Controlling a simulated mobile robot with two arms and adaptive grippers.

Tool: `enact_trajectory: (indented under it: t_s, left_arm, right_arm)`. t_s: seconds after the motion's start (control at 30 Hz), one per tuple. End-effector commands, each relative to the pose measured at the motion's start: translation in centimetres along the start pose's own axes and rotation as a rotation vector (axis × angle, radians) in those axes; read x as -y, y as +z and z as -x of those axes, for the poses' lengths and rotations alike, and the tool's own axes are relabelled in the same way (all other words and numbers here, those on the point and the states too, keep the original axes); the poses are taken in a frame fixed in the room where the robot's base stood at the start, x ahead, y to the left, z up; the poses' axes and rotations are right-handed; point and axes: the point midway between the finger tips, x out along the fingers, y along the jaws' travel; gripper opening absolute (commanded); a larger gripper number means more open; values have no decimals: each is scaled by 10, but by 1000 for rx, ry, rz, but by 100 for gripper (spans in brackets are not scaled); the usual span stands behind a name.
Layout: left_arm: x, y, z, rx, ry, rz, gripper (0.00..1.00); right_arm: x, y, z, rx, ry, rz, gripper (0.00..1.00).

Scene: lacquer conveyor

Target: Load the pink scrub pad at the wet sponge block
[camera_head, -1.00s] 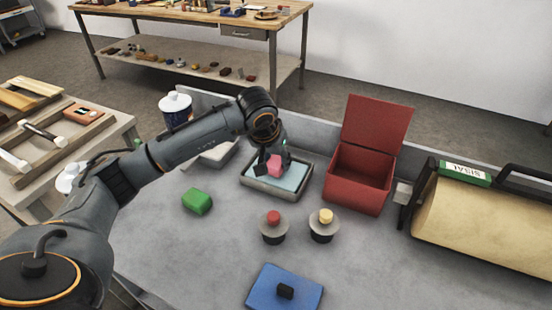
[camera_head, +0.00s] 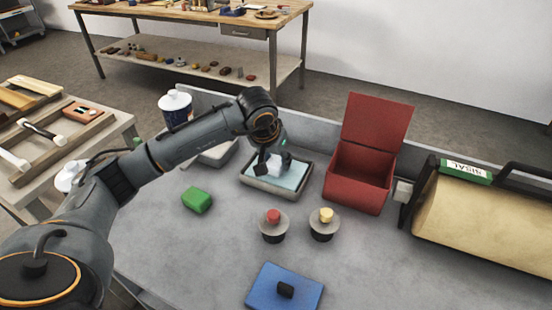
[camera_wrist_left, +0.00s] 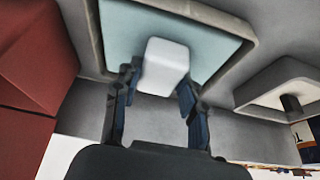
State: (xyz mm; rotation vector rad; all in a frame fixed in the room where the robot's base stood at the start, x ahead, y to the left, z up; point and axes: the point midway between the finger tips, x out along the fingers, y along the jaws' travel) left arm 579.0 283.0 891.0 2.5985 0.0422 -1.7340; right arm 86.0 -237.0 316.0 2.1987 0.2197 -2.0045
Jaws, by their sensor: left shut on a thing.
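My left gripper (camera_head: 272,165) is shut on the scrub pad (camera_head: 275,168), which looks white rather than pink. The pad also shows as a white block (camera_wrist_left: 165,66) between the two fingers in the left wrist view (camera_wrist_left: 157,88). The wet sponge block (camera_head: 295,176) is pale blue and lies in a grey rimmed tray (camera_head: 272,195). It fills much of the left wrist view's top (camera_wrist_left: 118,38). The pad is over the sponge and appears to be at its surface; exact contact is hard to tell. My right gripper is not in view.
A green block (camera_head: 197,200) lies left of the tray. Two grey holders with red (camera_head: 273,216) and yellow (camera_head: 326,215) tops stand in front. An open red box (camera_head: 357,180), a sisal roller (camera_head: 490,225), a blue pad (camera_head: 262,288) and a pale tray (camera_head: 217,154) surround it.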

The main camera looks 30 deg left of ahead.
Motion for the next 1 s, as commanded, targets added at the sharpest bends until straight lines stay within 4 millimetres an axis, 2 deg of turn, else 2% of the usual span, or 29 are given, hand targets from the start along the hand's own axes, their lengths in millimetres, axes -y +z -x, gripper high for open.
enact_trajectory:
  t_s: [0.8,1.0]
  left_arm:
    - [0,-24,58,0,0,0,16]
    - [0,-27,65,1,0,0,16]
  right_arm:
    - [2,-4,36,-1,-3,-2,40]
    - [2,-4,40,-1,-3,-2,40]
